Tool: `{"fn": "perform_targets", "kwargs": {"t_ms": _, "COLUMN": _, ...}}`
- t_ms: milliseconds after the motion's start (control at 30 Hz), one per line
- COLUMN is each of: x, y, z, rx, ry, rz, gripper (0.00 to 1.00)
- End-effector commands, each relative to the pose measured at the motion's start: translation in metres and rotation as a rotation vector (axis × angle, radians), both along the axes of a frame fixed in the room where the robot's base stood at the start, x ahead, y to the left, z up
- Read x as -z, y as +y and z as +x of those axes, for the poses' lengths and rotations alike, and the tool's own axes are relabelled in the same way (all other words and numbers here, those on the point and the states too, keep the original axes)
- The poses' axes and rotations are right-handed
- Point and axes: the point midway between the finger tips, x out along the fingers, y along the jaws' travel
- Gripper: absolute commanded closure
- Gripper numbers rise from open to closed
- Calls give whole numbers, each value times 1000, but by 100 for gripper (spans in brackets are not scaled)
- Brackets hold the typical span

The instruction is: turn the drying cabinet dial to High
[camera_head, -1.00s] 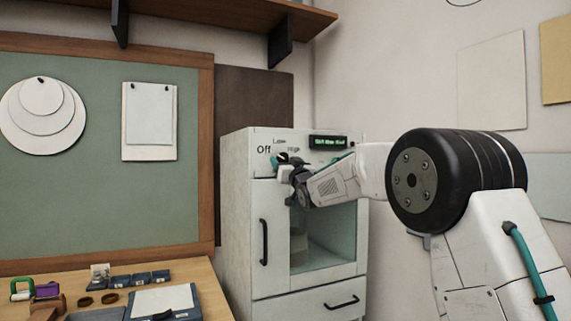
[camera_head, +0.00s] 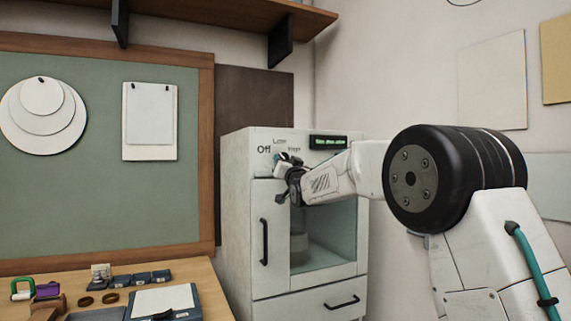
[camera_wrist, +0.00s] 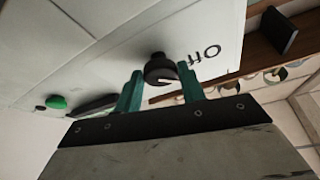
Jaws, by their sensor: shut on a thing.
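The drying cabinet (camera_head: 236,215) is a white upright box with a glass-fronted bay, in the middle of the head view. Its panel carries the labels Off (camera_head: 264,150), Low (camera_head: 279,141) and High (camera_head: 294,149). The dial is hidden behind my gripper (camera_head: 281,163) in the head view. In the wrist view the dial (camera_wrist: 159,66) is a round black knob with a pale pointer mark. My gripper's teal fingers (camera_wrist: 162,76) are shut on it, one on each side. The word Off (camera_wrist: 205,54) is beside it. I cannot tell which setting the pointer marks.
A green-lit display (camera_head: 327,142) is at the panel's upper right; its text is too small to read. The cabinet has black handles (camera_head: 264,242). A wooden workbench (camera_head: 212,290) with small trays and parts stands at lower left. A shelf (camera_head: 220,14) hangs above.

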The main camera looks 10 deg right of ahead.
Motion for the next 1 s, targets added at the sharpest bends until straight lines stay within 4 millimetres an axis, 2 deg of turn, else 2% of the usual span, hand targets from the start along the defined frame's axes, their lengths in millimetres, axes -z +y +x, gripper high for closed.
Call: {"fn": "perform_targets", "kwargs": {"t_ms": 1000, "x": -9, "y": 8, "z": -2, "rx": -2, "ry": 179, "rz": 950, "gripper": 83}}
